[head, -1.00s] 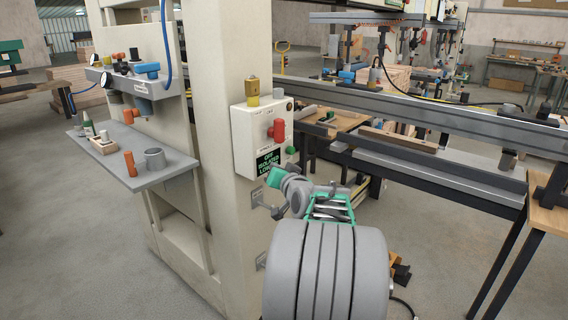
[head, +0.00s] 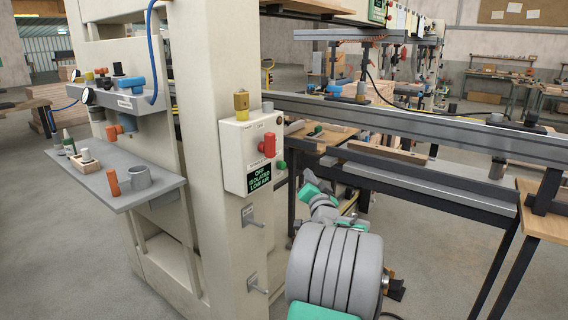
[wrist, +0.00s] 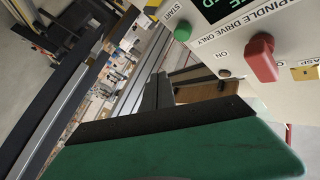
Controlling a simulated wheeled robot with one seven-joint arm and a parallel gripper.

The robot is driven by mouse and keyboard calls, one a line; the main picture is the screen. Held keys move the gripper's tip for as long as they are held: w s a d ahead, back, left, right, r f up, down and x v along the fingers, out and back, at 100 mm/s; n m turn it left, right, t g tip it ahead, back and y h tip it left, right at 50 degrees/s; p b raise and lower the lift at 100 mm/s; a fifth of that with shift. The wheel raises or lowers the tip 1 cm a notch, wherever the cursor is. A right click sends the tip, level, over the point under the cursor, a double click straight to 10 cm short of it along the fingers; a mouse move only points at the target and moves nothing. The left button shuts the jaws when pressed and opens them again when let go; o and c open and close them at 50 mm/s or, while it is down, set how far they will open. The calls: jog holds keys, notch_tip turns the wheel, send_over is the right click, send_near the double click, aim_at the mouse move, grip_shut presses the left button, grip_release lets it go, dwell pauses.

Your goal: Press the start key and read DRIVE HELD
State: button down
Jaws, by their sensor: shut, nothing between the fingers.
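The control box (head: 232,150) is on the cream machine column. It carries a red switch handle (head: 268,146), a green start key (head: 281,165) on its right side and a dark display (head: 260,181) with green text, OFF ISOLATED LOW AIR. In the wrist view the start key (wrist: 182,31) sits beside the word START, with SPINDLE DRIVE ONLY printed near the red handle (wrist: 262,58). The display (wrist: 216,8) is cut off at the top. My gripper (wrist: 158,90) is shut and empty, below and apart from the start key. In the head view its fingertips are hard to make out.
A long rail (head: 400,122) runs to the right. A shelf (head: 120,190) with small parts juts out left.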

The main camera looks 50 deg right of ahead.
aim_at(285, 165)
jog(key=w+p, duration=0.2)
jog(key=w, duration=0.4)
jog(key=shift+a, duration=0.3)
dwell(1.6)
jog(key=shift+w, duration=0.4)
jog(key=shift+w+a, duration=0.15)
jog(key=shift+w, duration=0.75)
dwell(0.8)
jog(key=shift+b, duration=0.3)
jog(key=shift+s+b, duration=0.8)
jog(key=shift+s, duration=0.45)
